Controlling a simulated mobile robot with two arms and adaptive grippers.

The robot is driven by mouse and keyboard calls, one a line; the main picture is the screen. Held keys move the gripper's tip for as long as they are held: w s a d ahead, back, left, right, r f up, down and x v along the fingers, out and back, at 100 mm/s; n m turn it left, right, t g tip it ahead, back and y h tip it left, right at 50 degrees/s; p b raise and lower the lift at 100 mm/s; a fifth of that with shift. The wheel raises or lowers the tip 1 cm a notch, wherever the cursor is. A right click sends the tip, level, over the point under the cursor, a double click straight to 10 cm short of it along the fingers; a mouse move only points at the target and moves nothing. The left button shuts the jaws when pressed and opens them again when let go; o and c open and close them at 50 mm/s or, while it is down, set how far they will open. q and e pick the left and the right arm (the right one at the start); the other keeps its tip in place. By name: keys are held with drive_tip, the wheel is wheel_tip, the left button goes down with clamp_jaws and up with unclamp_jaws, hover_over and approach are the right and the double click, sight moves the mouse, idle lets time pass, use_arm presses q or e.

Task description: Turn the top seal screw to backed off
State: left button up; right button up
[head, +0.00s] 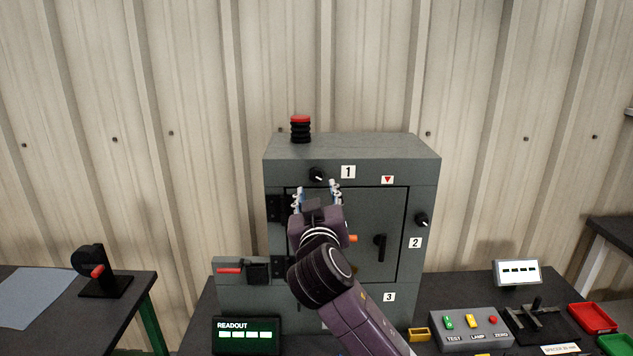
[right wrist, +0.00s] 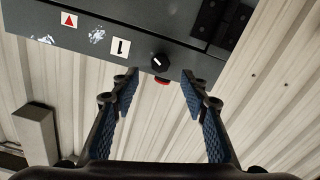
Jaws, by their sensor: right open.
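The top seal screw is a black knob (head: 317,174) with a white pointer mark, on the grey enclosure's (head: 350,148) front above the door, just left of the "1" label (head: 348,172). It also shows in the right wrist view (right wrist: 160,61), where the picture is turned over. My right gripper (head: 317,188) is open and empty in front of the enclosure, its fingertips just below the knob in the head view. In the right wrist view the fingers (right wrist: 159,82) stand apart either side of the knob's line, not touching it. My left gripper is not in view.
A second knob (head: 421,220) sits by label 2, near the door handle (head: 380,248). A black stack with a red cap (head: 300,130) stands on top of the enclosure. A button box (head: 470,328) and a readout (head: 246,337) are on the bench in front.

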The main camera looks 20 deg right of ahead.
sight(316, 178)
drive_tip(key=p+x, duration=0.1)
drive_tip(key=x, duration=0.5)
drive_tip(key=shift+w+d+f+p, duration=0.15)
drive_tip(key=shift+w+p, duration=0.2)
drive_tip(key=shift+w, duration=0.25)
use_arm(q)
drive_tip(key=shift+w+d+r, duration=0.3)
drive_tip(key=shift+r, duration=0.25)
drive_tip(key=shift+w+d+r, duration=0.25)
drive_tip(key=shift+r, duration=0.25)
use_arm(e)
drive_tip(key=shift+c, duration=0.5)
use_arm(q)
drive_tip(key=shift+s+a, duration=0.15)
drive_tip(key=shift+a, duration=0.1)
use_arm(e)
clamp_jaws()
